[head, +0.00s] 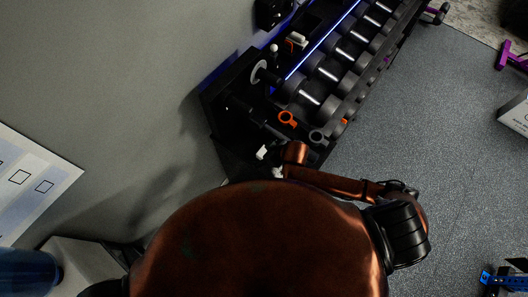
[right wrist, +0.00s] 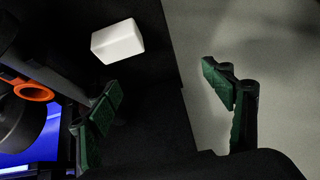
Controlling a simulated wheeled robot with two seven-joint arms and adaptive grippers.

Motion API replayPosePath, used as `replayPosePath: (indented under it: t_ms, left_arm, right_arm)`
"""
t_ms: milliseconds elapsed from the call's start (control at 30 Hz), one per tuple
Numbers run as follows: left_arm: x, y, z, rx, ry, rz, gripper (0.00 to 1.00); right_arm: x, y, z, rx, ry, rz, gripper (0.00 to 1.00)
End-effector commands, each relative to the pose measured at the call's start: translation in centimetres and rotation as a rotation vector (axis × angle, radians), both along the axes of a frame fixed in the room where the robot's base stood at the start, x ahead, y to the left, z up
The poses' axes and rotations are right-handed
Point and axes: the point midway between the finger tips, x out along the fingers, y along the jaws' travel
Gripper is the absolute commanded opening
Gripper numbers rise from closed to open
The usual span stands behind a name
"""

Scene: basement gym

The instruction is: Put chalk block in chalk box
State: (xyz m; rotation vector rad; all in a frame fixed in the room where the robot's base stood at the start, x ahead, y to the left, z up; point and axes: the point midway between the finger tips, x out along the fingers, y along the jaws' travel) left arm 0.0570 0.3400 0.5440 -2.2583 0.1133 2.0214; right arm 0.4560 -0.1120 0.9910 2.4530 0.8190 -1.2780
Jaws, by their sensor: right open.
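A white chalk block (right wrist: 118,41) shows in the right wrist view, upper left of centre, against a black surface. My right gripper (right wrist: 162,88) is open and empty, with its green-padded fingers spread. The block appears beyond the fingers, between them and nearer the left one, and apart from both. In the head view my copper right arm reaches to the near end of the dumbbell rack (head: 333,68); the fingers are hard to make out against the dark rack. I cannot identify a chalk box for certain. My left gripper is not in view.
An orange ring-shaped handle (head: 288,118) is close by on the rack; it also shows in the right wrist view (right wrist: 33,91). A grey wall (head: 150,70) borders the rack. A pale box (head: 515,116) sits at the right edge. The floor (head: 450,150) right of the rack is mostly clear.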

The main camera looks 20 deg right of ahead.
Motion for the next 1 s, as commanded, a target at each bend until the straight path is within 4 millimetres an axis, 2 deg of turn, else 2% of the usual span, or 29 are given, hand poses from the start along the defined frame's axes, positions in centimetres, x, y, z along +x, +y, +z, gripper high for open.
replayPosePath:
  t_ms: [33,233,367,767,1000]
  left_arm:
    - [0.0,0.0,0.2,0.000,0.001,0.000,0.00]
    - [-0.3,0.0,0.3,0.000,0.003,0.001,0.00]
    - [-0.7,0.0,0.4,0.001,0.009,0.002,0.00]
    - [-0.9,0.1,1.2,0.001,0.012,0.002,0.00]
    - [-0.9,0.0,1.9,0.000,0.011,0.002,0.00]
  right_arm:
    - [0.8,-0.8,-0.4,-0.029,0.001,0.027,0.75]
    - [1.9,-4.0,-2.3,-0.073,0.045,0.043,0.75]
    - [2.3,-5.2,-2.9,-0.085,0.059,0.037,0.75]
    - [3.8,-4.2,-6.2,-0.086,0.063,0.035,0.75]
    - [5.0,-3.3,-9.0,-0.086,0.061,0.036,0.75]
